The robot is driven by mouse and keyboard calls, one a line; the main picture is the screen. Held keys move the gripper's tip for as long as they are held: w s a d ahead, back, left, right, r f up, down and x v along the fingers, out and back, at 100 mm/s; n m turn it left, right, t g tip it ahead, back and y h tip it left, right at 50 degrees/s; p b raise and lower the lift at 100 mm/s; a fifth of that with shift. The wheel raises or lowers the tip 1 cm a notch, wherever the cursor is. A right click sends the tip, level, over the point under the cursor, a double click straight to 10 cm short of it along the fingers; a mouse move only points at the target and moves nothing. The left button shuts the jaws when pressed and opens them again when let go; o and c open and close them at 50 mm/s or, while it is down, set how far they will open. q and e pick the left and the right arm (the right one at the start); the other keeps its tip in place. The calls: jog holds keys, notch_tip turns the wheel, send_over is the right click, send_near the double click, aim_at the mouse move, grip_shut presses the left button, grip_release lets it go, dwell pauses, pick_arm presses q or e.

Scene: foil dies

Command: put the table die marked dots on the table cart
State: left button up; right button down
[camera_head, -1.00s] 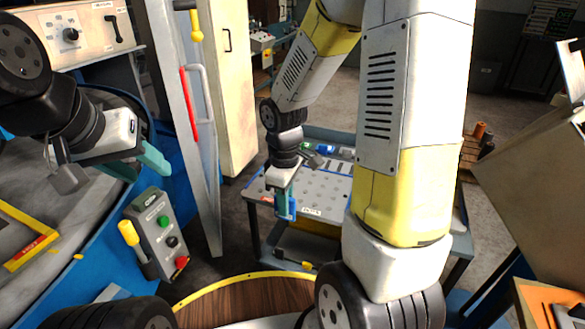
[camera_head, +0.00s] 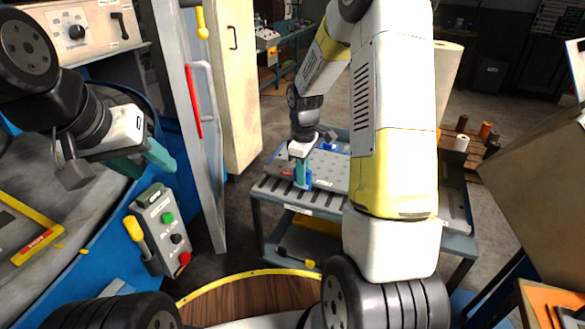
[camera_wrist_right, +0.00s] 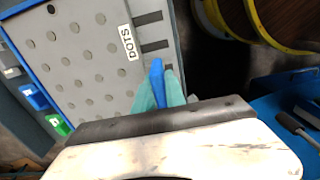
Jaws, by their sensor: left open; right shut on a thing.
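The table die marked dots is a grey plate with rows of round holes and a white DOTS label (camera_wrist_right: 127,43). In the head view the die (camera_head: 325,172) lies over the top of the table cart (camera_head: 268,188); whether its full weight rests there I cannot tell. My right gripper (camera_head: 303,178) is shut on a blue tab at the die's near edge, and the blue tab (camera_wrist_right: 157,82) shows between the teal fingers in the wrist view. My left gripper (camera_head: 150,160) is open and empty at the left, far from the cart.
A control box with coloured buttons (camera_head: 162,232) and a blue-sided machine (camera_head: 95,235) stand at the left. Blue and green pieces (camera_wrist_right: 58,124) lie beyond the die. Spools (camera_head: 462,140) stand behind right.

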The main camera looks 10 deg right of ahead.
jog(key=shift+f, duration=1.15)
jog(key=c, duration=1.4)
grip_release()
jog(key=shift+f, duration=0.1)
notch_tip(320, 180, up, 12)
jog(key=shift+r, duration=0.1)
jog(key=s+a+r+m+t, duration=0.1)
jog(key=s+r+m+t, duration=0.25)
jog(key=s+r, duration=0.6)
jog(key=s+r+m+t, duration=0.1)
jog(key=s+m, duration=0.1)
jog(key=s, duration=0.2)
jog(key=s+a+r+m+y, duration=0.1)
jog(key=s+r+m, duration=0.1)
jog(key=s, duration=0.2)
jog(key=s+a+r+m+t+y, duration=0.1)
jog(key=s+r+m, duration=0.1)
jog(key=s, duration=0.3)
jog(key=shift+a+m+t, duration=0.2)
jog(key=shift+m+t, duration=0.15)
jog(key=shift+m, duration=0.2)
